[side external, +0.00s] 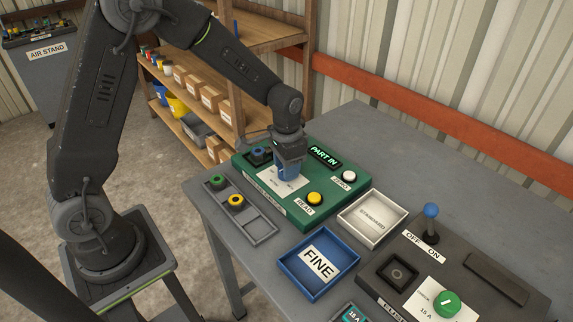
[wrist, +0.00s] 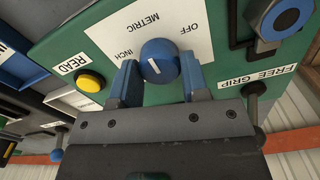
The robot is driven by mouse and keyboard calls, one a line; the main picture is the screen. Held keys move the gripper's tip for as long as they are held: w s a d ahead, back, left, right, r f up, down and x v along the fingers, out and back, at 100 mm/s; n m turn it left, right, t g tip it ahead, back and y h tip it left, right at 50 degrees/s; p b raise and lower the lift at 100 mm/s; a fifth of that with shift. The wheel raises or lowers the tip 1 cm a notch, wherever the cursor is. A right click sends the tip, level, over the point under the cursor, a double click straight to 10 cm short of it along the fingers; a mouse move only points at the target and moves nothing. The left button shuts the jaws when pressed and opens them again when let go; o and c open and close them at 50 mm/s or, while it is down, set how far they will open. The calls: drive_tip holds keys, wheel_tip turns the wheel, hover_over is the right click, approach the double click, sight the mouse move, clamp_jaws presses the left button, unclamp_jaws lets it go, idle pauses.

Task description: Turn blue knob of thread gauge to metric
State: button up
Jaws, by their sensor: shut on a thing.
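The thread gauge is a green box (side external: 325,205) on the bench, with a lit display (side external: 325,157) reading PART IN. Its blue knob (wrist: 160,60) sits on a white plate marked OFF, METRIC and INCH in the wrist view. The knob's white pointer line lies slanted near its middle; I cannot tell for certain which mark it meets. My gripper (wrist: 160,78) has its two blue fingers on either side of the knob, shut on it. In the side external view my gripper (side external: 288,172) points down over the plate and hides the knob.
A yellow READ button (side external: 314,199) and a white button (side external: 348,176) are on the gauge. A blue hex part (wrist: 285,18) sits at its other end. A grey tray (side external: 262,238) with ring parts, a blue FINE tray (side external: 293,284) and a white tray (side external: 397,210) stand nearby.

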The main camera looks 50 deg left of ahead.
idle(0.4)
drive_tip(key=o, duration=0.9)
drive_tip(key=shift+r, duration=6.95)
drive_tip(key=s+r+n+t, duration=0.1)
drive_tip(key=s+t, duration=0.1)
drive_tip(key=s, duration=0.4)
drive_tip(key=s+d+r+t, duration=0.1)
drive_tip(key=s+r, duration=0.1)
drive_tip(key=s, duration=0.5)
drive_tip(key=s+r+n+t, duration=0.1)
drive_tip(key=s+r+t, duration=0.1)
drive_tip(key=s, duration=0.5)
drive_tip(key=shift+s+d+r+n+t, duration=0.1)
drive_tip(key=shift+s+d+n+t, duration=0.1)
drive_tip(key=shift+n+t, duration=0.1)
